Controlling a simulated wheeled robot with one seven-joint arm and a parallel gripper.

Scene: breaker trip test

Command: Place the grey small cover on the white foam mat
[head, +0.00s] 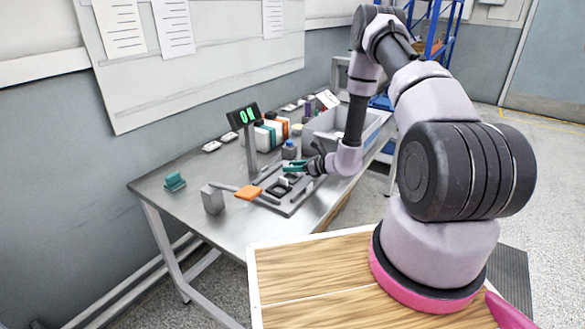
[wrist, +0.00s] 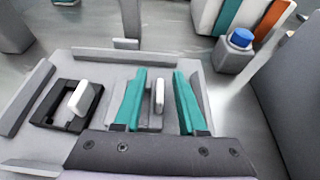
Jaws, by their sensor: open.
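My gripper (head: 294,166) is low over a grey tray-like fixture (head: 302,196) on the metal bench. In the wrist view its two teal fingers (wrist: 159,102) are open. They stand on either side of an upright pale tab (wrist: 159,92) on a small grey piece (wrist: 153,122), with a gap on each side. This piece looks like the grey small cover, but I cannot be sure. To its left, another pale tab (wrist: 81,98) stands in a black square frame (wrist: 52,113). I cannot make out the white foam mat in either view.
An orange pad (head: 248,192) and a grey block (head: 212,200) are at the fixture's near left. A display on a post (head: 243,117) stands behind. A blue-capped container (head: 289,150) and a large grey bin (head: 322,125) are close to my arm. The bench's left side (head: 165,205) is mostly clear.

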